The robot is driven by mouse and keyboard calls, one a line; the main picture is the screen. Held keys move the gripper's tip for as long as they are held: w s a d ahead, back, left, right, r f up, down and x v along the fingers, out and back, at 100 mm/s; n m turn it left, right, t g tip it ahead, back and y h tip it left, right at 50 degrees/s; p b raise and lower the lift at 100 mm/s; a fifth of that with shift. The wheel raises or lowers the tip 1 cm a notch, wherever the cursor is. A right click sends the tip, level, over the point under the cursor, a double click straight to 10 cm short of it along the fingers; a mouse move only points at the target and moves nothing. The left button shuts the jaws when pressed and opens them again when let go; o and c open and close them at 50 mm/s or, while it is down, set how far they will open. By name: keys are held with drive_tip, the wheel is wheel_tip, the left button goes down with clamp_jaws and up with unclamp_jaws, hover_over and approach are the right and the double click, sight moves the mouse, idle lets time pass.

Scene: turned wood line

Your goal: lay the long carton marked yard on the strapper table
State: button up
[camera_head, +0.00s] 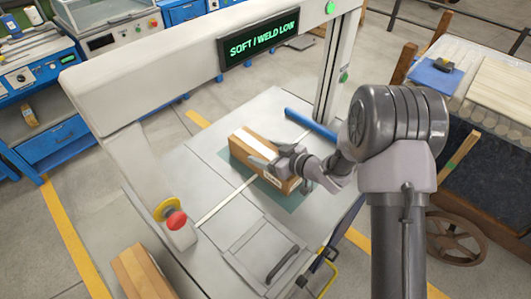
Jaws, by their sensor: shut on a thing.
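A long brown carton (245,143) is under the strapper's arch, over a teal patch (284,203) on the grey strapper table (225,225). It lies level and slanted from upper left to lower right. A pale label shows on its near side, too small to read. My gripper (265,163) is shut on this carton, its fingers across the carton's middle and right part. The carton appears at or very near the table surface; I cannot tell if it touches. The gripper hides part of its right end.
A second brown carton (138,273) lies at the lower left. A red button (176,221) stands on the table's left side. A wooden cart with a blue tray (435,78) stands at right.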

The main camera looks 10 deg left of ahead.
drive_tip(key=o, duration=2)
drive_tip(key=shift+o, duration=0.2)
